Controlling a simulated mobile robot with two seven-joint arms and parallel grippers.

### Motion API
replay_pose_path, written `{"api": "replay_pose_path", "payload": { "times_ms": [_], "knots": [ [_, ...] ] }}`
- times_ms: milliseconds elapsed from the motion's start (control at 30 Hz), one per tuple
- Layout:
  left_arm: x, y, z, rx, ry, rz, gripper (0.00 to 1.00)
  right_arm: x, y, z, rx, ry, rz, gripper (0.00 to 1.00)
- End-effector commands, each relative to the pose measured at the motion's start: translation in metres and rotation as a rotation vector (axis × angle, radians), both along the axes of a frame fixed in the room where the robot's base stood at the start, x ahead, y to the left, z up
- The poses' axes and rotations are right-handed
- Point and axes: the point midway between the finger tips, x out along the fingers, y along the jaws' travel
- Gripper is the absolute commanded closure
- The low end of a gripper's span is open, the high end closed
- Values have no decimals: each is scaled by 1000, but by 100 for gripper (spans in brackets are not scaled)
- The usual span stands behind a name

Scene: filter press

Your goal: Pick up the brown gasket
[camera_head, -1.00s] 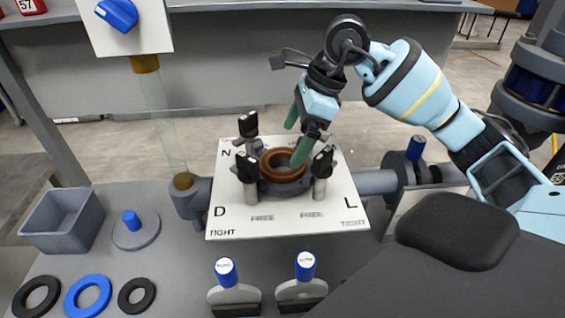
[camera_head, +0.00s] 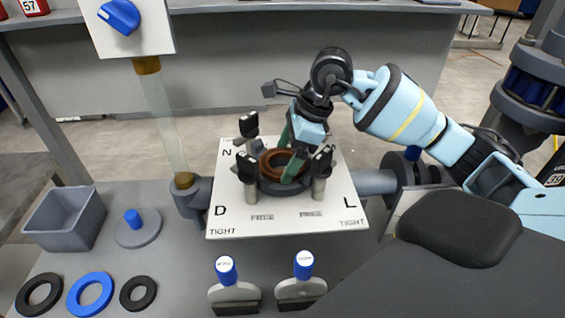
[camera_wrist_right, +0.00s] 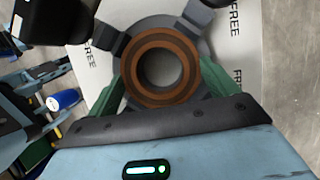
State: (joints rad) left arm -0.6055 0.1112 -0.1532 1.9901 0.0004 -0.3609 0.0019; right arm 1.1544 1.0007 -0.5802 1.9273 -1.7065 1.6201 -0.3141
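The brown gasket (camera_head: 267,165) is a ring lying on the grey round seat (camera_head: 285,188) in the middle of the white plate. It shows whole from above in the right wrist view (camera_wrist_right: 160,39), with an open hole. My right gripper (camera_head: 288,156) is low over the seat, its green fingers apart. In the right wrist view the fingers (camera_wrist_right: 162,86) stand at the left and right edges of the ring, one on each side. Whether they touch it I cannot tell. In the head view the near finger hides part of the ring. My left gripper is not in view.
Black clamp knobs (camera_head: 247,165) on posts stand around the seat, close to my fingers. The white plate (camera_head: 230,218) is marked with letters. Two blue-topped handles (camera_head: 226,268) stand in front. Black and blue rings (camera_head: 91,292) and a grey bin (camera_head: 64,242) are at left.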

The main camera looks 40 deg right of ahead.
Motion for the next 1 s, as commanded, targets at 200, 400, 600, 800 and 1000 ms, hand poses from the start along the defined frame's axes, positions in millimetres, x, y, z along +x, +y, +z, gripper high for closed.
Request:
{"api": "replay_pose_path", "payload": {
  "times_ms": [200,400,600,800,1000],
  "knots": [
    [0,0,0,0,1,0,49,0,0,1,0,-1,0,38],
    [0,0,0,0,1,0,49,1,0,5,1,-3,-1,38],
    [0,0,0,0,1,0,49,1,0,33,1,-6,1,38],
    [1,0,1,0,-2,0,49,1,0,71,2,-6,0,38],
    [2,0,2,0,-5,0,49,1,0,95,2,-3,1,38]
  ]
}}
